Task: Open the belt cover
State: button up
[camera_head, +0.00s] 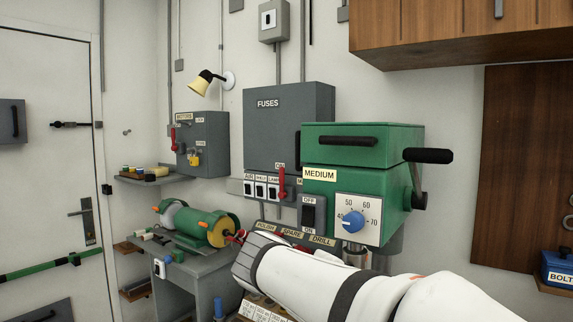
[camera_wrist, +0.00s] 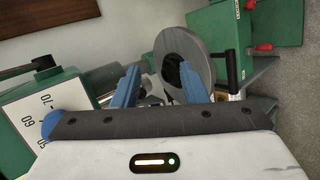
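The belt cover looks to be the green lid (camera_head: 390,135) on top of the green drill head (camera_head: 325,195), and it lies closed. A black bar handle (camera_head: 348,141) runs across its front. Below it are a MEDIUM label and a dial with a blue knob (camera_head: 353,221). My gripper (camera_wrist: 160,70) is open and empty in the wrist view, its two blue fingers apart. In the head view my white arm reaches in front of and below the drill head; the fingers are hidden. The wrist view shows the dial face (camera_wrist: 38,112) at left. The lid cannot be made out surely there.
A black crank handle (camera_head: 428,155) sticks out at the drill head's right. A grey fuse box (camera_head: 288,125) hangs behind it, with switches below. A green bench grinder (camera_head: 205,224) stands at left; a round grey disc (camera_wrist: 180,50) lies beyond my fingers. Wooden cabinets (camera_head: 455,30) hang above right.

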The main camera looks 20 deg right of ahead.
jog(key=w+r+t+h, duration=0.1)
jog(key=w+r+h, duration=0.4)
jog(key=r, duration=0.6)
jog(key=m+h, duration=0.3)
jog(key=h, duration=0.2)
send_near(342, 143)
jog(key=d, duration=0.3)
jog(key=shift+w+d+r+t+h, duration=0.3)
jog(key=shift+w+d+r+h, duration=0.1)
jog(key=shift+d, duration=0.1)
jog(key=p+x, duration=0.1)
jog(key=x, duration=0.5)
jog(key=shift+w+d, duration=0.1)
jog(key=shift+d, duration=0.3)
jog(key=shift+c, duration=0.3)
grip_shut()
